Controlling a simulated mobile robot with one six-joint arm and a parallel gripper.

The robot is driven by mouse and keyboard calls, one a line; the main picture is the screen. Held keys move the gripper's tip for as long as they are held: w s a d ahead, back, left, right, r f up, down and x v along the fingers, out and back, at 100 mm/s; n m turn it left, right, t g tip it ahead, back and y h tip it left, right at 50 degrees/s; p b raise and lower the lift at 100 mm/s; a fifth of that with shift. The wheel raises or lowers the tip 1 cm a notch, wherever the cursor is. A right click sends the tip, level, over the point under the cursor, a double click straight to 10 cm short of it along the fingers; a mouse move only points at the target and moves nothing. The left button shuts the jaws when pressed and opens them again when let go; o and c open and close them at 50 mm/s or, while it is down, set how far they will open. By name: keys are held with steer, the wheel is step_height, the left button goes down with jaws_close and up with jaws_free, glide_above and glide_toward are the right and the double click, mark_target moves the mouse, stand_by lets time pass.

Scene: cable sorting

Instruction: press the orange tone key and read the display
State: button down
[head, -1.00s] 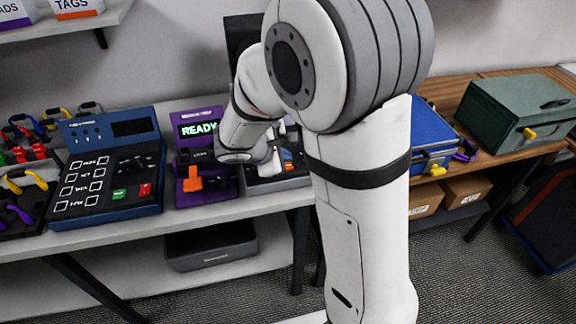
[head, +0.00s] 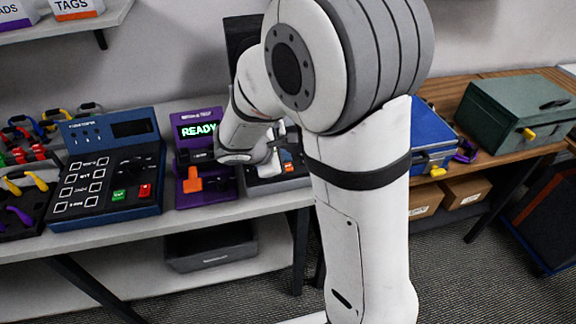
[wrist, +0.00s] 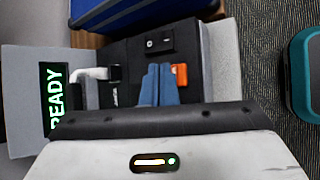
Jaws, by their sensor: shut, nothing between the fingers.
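The grey tester (wrist: 220,60) fills much of the wrist view; my arm hides most of it in the head view (head: 272,186). Its display (wrist: 54,94) shows READY in green letters, turned sideways. Its orange key (wrist: 179,75) also shows small in the head view (head: 288,167). My gripper (wrist: 158,68) has blue fingers, shut with nothing between them. The fingertips are over the dark panel, close beside the orange key. I cannot tell whether they touch the panel or key. A white plug-like part (wrist: 90,73) sits near the display.
In the head view, a purple tester (head: 205,150) with its own READY display and orange part stands left of my gripper. A blue test panel (head: 110,165) is further left. A blue case (head: 432,140) and green case (head: 515,112) stand right.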

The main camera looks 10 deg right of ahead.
steer(key=shift+f, duration=0.15)
stand_by(0.5)
steer(key=shift+f+b, duration=0.3)
steer(key=shift+b, duration=0.25)
steer(key=shift+f+b, duration=0.4)
steer(key=shift+b, duration=0.05)
stand_by(0.3)
steer(key=shift+r, duration=0.1)
steer(key=shift+r+p, duration=0.55)
steer(key=shift+r, duration=0.2)
steer(key=shift+r+p, duration=1.9)
steer(key=shift+r, duration=0.65)
